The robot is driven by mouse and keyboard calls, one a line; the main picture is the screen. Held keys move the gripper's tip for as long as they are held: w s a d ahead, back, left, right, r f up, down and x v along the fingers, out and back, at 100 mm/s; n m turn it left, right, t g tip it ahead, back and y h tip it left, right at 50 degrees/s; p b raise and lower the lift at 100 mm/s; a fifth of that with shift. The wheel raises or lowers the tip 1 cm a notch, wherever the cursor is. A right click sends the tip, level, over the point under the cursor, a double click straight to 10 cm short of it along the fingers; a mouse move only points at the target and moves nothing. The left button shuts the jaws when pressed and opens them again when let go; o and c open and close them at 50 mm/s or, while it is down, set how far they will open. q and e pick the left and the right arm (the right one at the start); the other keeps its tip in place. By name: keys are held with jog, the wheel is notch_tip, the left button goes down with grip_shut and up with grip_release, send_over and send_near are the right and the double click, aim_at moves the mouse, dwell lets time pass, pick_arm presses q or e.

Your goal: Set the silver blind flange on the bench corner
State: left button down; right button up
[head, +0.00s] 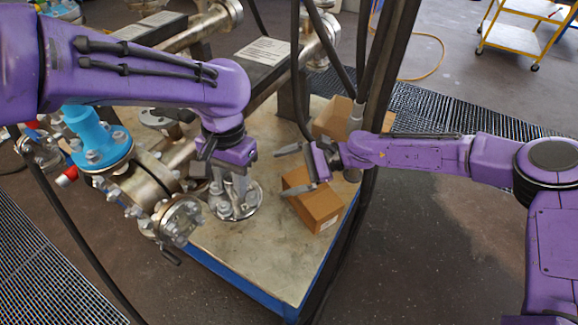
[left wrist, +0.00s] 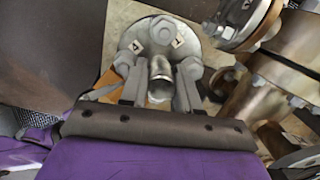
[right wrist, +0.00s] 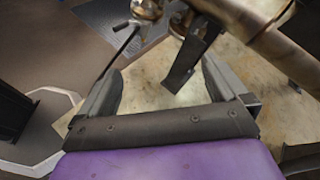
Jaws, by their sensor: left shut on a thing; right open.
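The silver blind flange (head: 247,206) is a round disc with several bolts around its rim. It is low over the bench top (head: 262,256), right of the piping; I cannot tell whether it touches the bench. My left gripper (head: 236,186) points down from above, shut on its central stub. The left wrist view shows the flange (left wrist: 135,38) with its pale stub (left wrist: 160,84) between my left fingers (left wrist: 160,92). My right gripper (head: 290,171) is open and empty beside a cardboard box (head: 316,205). The near bench corner (head: 292,300) is bare.
A second cardboard box (head: 334,120) lies farther back on the bench. The flanged vessel (head: 150,185) with a blue fitting (head: 97,135) stands left of the flange. Dark hoses and a post run past the bench's right side. A yellow cart (head: 522,35) stands far off.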

pick_arm(q)
jog(key=shift+r, duration=0.1)
pick_arm(e)
jog(key=s+r+m+g+y, duration=0.1)
jog(key=s+r+g+y, duration=0.2)
jog(key=s+r+g, duration=0.4)
jog(key=shift+t, duration=0.4)
jog(key=x, duration=0.7)
jog(key=w+r+x, duration=0.1)
jog(key=x, duration=0.3)
jog(key=shift+a, duration=0.15)
jog(key=c, duration=1.7)
pick_arm(q)
jog(key=c, duration=0.7)
grip_release()
jog(key=shift+c, duration=0.2)
pick_arm(e)
jog(key=shift+r, duration=0.1)
